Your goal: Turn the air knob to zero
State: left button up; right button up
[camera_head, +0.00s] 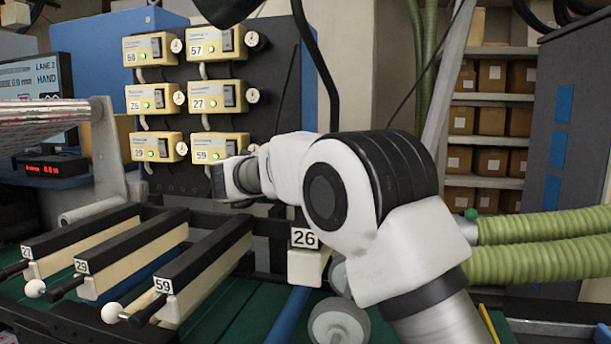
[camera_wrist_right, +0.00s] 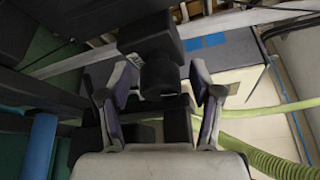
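In the right wrist view, a dark, round, knob-like part (camera_wrist_right: 160,78) sits between the two fingers of my right gripper (camera_wrist_right: 160,92). The fingers stand apart on both sides of it, with gaps showing. I cannot tell for certain that this part is the air knob, and no scale or zero mark is readable. In the head view my right arm reaches in from the lower right, and its gripper (camera_head: 232,180) is beside the control box labelled 59 (camera_head: 220,147). The arm and wrist hide what is behind them. My left gripper is not in view.
Several numbered cream boxes with small white knobs hang on a dark panel (camera_head: 272,62). Numbered arms, such as arm 59 (camera_head: 205,262), lie below left. A tag 26 (camera_head: 304,238) is close to my arm. Green hoses (camera_head: 540,262) run at right. A dark cable hangs above the gripper.

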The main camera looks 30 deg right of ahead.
jog(key=v, duration=1.2)
jog(key=shift+d+f, duration=0.1)
jog(key=shift+f, duration=0.05)
